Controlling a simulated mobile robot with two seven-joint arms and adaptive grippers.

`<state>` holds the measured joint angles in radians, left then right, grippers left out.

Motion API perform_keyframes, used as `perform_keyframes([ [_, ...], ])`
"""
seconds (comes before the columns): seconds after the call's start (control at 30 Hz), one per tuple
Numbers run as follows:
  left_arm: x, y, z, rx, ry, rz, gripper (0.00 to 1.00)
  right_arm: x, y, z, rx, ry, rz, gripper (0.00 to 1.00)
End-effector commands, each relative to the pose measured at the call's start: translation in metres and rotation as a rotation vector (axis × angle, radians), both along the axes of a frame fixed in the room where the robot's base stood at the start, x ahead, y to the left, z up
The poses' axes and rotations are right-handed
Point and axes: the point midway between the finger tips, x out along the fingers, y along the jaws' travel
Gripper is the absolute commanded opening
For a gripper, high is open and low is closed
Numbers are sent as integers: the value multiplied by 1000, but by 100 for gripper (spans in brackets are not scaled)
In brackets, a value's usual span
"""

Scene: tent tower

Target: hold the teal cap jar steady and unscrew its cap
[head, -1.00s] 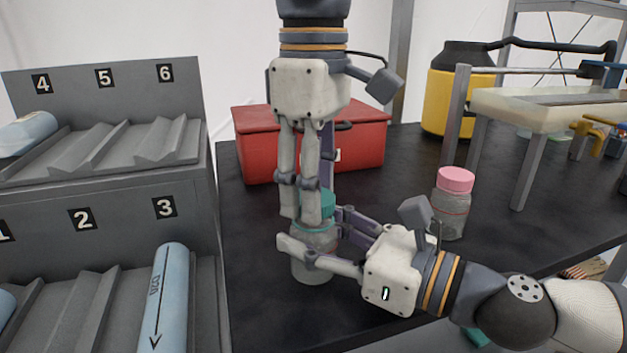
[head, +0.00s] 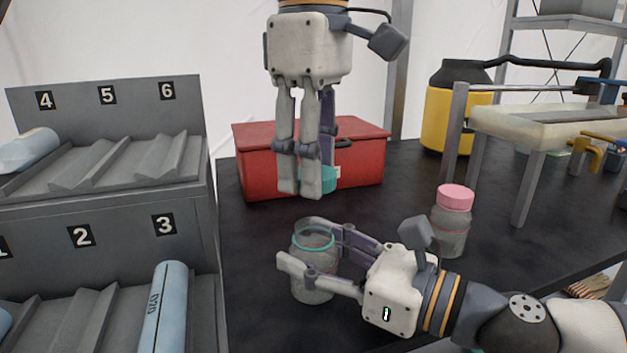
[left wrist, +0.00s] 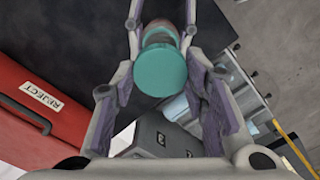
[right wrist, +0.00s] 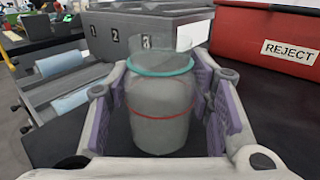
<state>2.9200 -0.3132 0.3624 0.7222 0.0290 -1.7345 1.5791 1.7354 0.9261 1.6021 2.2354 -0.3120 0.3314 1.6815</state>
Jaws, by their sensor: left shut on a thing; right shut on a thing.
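The clear jar (head: 314,268) stands upright on the dark table with its mouth open and a teal ring at its neck. My right gripper (head: 310,258) is shut around the jar's body; the jar also shows between the fingers in the right wrist view (right wrist: 160,115). The teal cap (head: 322,180) is off the jar, held above it by my left gripper (head: 308,190), which points down. The cap's round top faces the camera in the left wrist view (left wrist: 160,68). In the head view the left fingers partly hide the cap.
A pink-capped jar (head: 452,225) stands right of my right gripper. A red REJECT box (head: 255,165) is behind the jar. A grey numbered rack (head: 120,215) with blue cylinders is at left. A yellow container (head: 455,110) stands at the back right.

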Motion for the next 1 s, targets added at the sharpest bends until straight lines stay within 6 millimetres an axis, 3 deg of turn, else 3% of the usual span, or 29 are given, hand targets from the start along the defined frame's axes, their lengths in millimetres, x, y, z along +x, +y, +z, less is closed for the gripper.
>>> perform_keyframes([
  [0.17, 0, 0, 0, 0, 1, 0, 7, 0, 0, 0, 0, 0, 0, 0],
  [0.2, 0, 0, 0, 0, 1, 0, 7, 0, 0, 0, 0, 0, 0, 56],
  [0.27, 0, 0, 0, 0, 1, 0, 7, 0, 0, 0, 0, 0, 0, 70],
  [0.67, 0, 0, 0, 0, 0, 0, 7, -4, -8, -1, 0, 1, -2, 71],
  [1.0, 0, 0, 0, 0, 0, 0, 7, -55, -84, -3, -6, 6, -4, 71],
])
